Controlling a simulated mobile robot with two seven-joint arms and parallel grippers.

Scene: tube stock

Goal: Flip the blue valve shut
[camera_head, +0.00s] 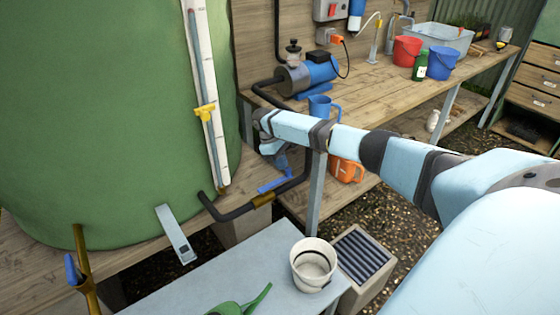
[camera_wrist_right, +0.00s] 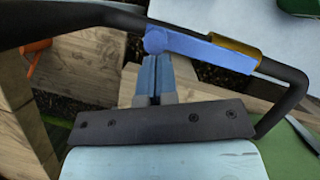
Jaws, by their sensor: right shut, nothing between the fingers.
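The blue valve lever (camera_head: 272,185) sits on a brass body (camera_head: 262,199) in the black pipe low beside the green tank. In the wrist view the lever (camera_wrist_right: 205,50) runs roughly along the pipe, from the brass body (camera_wrist_right: 235,50) to a round end at left. My right gripper (camera_head: 283,168) reaches down over the lever. Its fingers (camera_wrist_right: 156,60) are shut and empty, with the tips at the lever's round end; I cannot tell whether they touch. My left gripper is not in view.
The black pipe (camera_head: 232,213) bends close around the gripper. The green tank (camera_head: 110,110) stands at left, the wooden bench (camera_head: 400,100) behind. A white bucket (camera_head: 313,265) stands on the grey table (camera_head: 240,270) in front. A brass tap (camera_head: 85,285) with a blue handle is at lower left.

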